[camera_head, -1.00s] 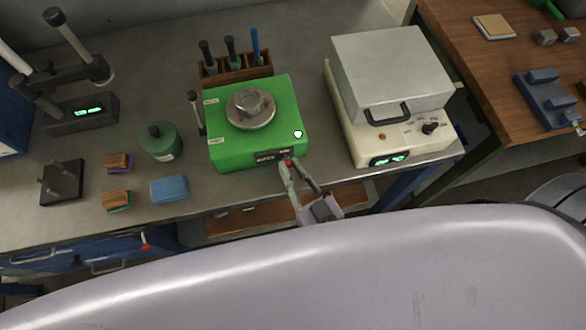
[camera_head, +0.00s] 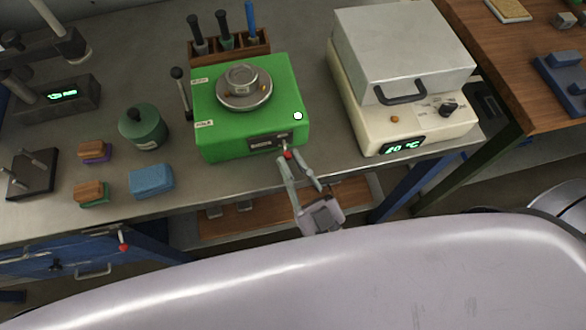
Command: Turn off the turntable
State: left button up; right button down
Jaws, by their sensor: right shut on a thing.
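The green turntable (camera_head: 215,140) stands on the metal bench with a round metal disc (camera_head: 244,88) on top. A small dark switch panel (camera_head: 268,142) is on its front face. A small red-tipped switch lever (camera_head: 288,154) sticks out at the right of this panel. My right gripper (camera_head: 291,157) is at the front of the turntable, with its fingertips closed around the red-tipped lever. The fingertips partly hide the lever, so its exact position is hard to tell. My left gripper is not in view.
A cream hot furnace box (camera_head: 350,95) with a lit display stands to the right. A green jar (camera_head: 143,128), a blue block (camera_head: 151,181) and small brushes lie to the left. A wooden rack (camera_head: 230,48) with tools stands behind. A shelf (camera_head: 265,215) is below.

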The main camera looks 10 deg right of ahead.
jog(key=shift+f+y+b, duration=0.2)
jog(key=shift+y+b, duration=0.1)
jog(key=shift+t, duration=0.3)
jog(key=c, duration=1.6)
grip_release()
jog(key=shift+o, duration=0.2)
jog(key=v, duration=1.2)
jog(key=shift+a, duration=0.1)
